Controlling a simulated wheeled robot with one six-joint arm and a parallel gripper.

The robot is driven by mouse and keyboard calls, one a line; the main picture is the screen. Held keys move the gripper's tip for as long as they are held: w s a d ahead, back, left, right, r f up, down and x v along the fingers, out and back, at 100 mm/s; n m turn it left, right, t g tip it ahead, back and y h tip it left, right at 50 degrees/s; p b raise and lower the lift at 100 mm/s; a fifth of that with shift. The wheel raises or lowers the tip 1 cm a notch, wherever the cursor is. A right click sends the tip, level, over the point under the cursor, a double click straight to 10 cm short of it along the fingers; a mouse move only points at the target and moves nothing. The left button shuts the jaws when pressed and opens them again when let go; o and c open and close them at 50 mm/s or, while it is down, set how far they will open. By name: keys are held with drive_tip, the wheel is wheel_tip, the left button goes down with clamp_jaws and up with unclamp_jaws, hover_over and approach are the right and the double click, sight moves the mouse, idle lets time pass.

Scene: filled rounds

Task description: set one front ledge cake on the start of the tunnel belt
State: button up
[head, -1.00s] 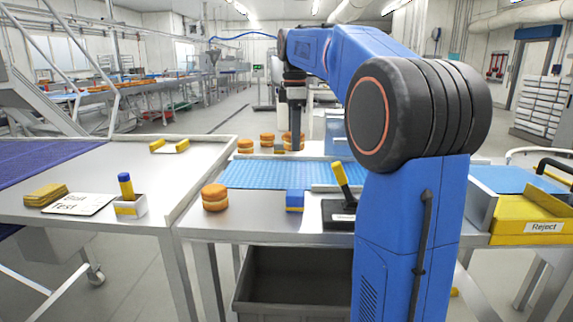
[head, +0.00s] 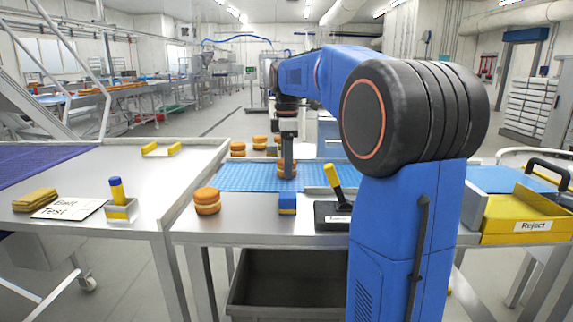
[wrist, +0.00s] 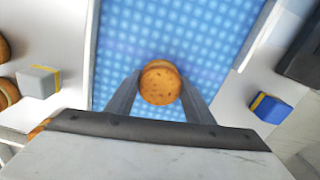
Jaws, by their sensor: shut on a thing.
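My gripper (head: 287,165) is shut on a round golden cake (head: 287,172) over the blue belt (head: 235,178). In the wrist view the cake (wrist: 160,83) sits between the two finger tips, with the dimpled blue belt (wrist: 190,35) below and around it. I cannot tell whether the cake touches the belt. Another layered cake (head: 207,201) stands on the steel ledge at the belt's near left.
A blue block (head: 287,203) and a black stand with a yellow handle (head: 333,176) are on the near ledge. A grey block with a yellow band (wrist: 38,80) lies beside the belt. A yellow Reject bin (head: 525,218) is at right.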

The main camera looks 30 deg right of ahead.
drive_tip(key=o, duration=0.7)
drive_tip(key=shift+f, duration=0.1)
wheel_tip(320, 180, up, 12)
idle(0.7)
